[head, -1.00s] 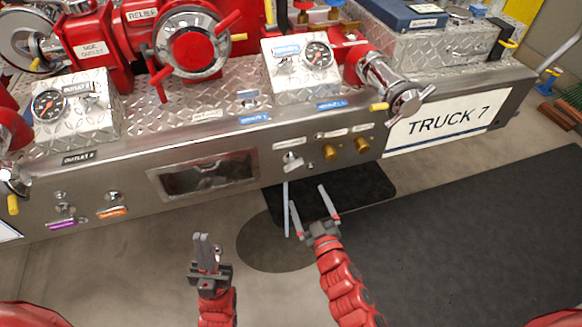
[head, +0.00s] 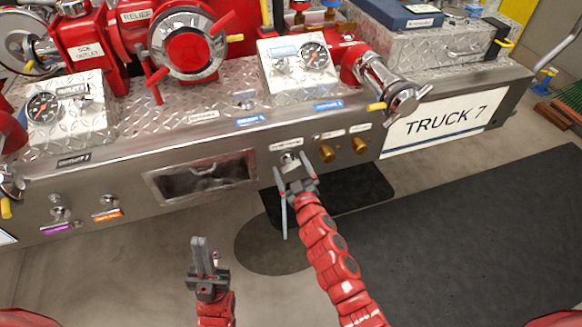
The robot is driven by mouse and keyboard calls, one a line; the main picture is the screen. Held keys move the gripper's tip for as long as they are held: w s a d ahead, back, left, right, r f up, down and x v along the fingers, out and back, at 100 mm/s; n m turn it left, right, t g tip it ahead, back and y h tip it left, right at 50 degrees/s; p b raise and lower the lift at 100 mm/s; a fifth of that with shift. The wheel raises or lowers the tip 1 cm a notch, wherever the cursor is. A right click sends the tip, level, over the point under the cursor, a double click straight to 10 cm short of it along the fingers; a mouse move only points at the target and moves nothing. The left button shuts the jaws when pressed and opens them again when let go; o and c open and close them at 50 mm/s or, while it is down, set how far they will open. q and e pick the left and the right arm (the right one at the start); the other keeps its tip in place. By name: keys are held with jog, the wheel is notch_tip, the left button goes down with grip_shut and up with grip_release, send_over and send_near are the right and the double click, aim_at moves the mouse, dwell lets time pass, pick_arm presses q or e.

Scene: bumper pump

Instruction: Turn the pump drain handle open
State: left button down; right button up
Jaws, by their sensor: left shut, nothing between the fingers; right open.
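The pump drain handle (head: 289,157) is a small silver fitting on the truck's front panel, under a white label too small to read surely. A thin pale rod or stream (head: 285,218) runs down below it. My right gripper (head: 295,170) is open right at the fitting, one finger on each side in the picture. The gripper hides the fitting's lower part, and I cannot tell whether the fingers touch it. My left gripper (head: 199,243) is shut and empty, low over the floor, away from the panel.
Two brass knobs (head: 343,150) sit just right of the drain fitting. An open recess (head: 203,178) lies to its left, with small labelled knobs (head: 105,202) further left. Red valves and gauges stand above on the diamond-plate bumper (head: 210,100).

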jog(key=c, duration=1.2)
jog(key=shift+f+n, duration=0.1)
jog(key=shift+n, duration=0.4)
jog(key=shift+s+n+b, duration=0.1)
jog(key=shift+n+b, duration=0.45)
jog(key=shift+n, duration=0.45)
jog(key=n, duration=0.2)
jog(key=n+b, duration=0.1)
jog(key=n, duration=0.1)
jog(key=shift+a+f+n, duration=0.1)
jog(key=shift+f+n, duration=0.1)
jog(key=shift+n, duration=0.1)
jog(key=n+b, duration=0.1)
jog(key=n, duration=0.4)
jog(key=shift+n, duration=0.4)
